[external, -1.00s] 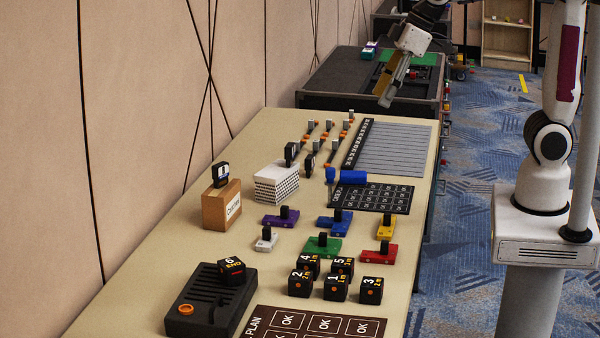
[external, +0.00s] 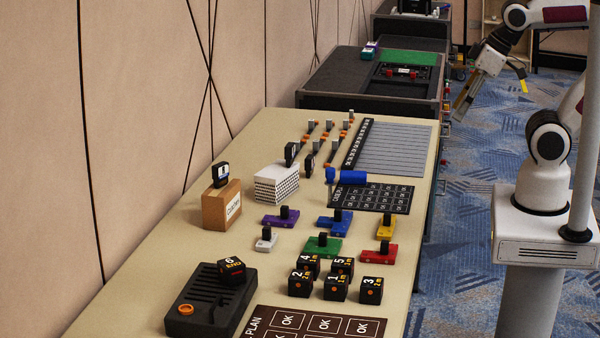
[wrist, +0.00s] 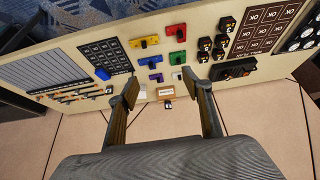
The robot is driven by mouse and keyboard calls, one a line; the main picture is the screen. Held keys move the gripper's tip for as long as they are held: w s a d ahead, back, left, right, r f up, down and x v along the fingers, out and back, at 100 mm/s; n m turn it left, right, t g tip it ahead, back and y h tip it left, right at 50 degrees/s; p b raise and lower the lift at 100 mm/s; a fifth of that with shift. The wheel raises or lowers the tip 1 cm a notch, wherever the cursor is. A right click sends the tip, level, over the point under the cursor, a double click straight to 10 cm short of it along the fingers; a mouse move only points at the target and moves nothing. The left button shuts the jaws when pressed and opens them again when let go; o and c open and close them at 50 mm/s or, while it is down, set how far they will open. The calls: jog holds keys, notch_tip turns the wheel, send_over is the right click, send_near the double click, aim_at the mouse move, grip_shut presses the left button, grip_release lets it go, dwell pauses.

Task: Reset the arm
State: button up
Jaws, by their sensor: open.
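My gripper (external: 466,103) hangs in the air to the right of the dark far bench in the external view, pointing down and to the left. It holds nothing. In the wrist view its two fingers (wrist: 162,98) are spread apart, with the long beige table (wrist: 135,62) beyond them. My arm reaches up from its white base at the right of the external view.
The beige table (external: 150,240) carries a cardboard box (external: 221,208), a white stack (external: 276,185), a blue roll (external: 350,177), coloured blocks, numbered black cubes and a black tray (external: 203,308). A dark bench (external: 330,90) stands behind. Blue carpet (external: 470,180) lies open at right.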

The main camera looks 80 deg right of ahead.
jog(key=shift+s+d+f, duration=0.1)
jog(key=shift+s+f, duration=0.1)
jog(key=shift+s, duration=0.15)
jog(key=shift+o, duration=0.5)
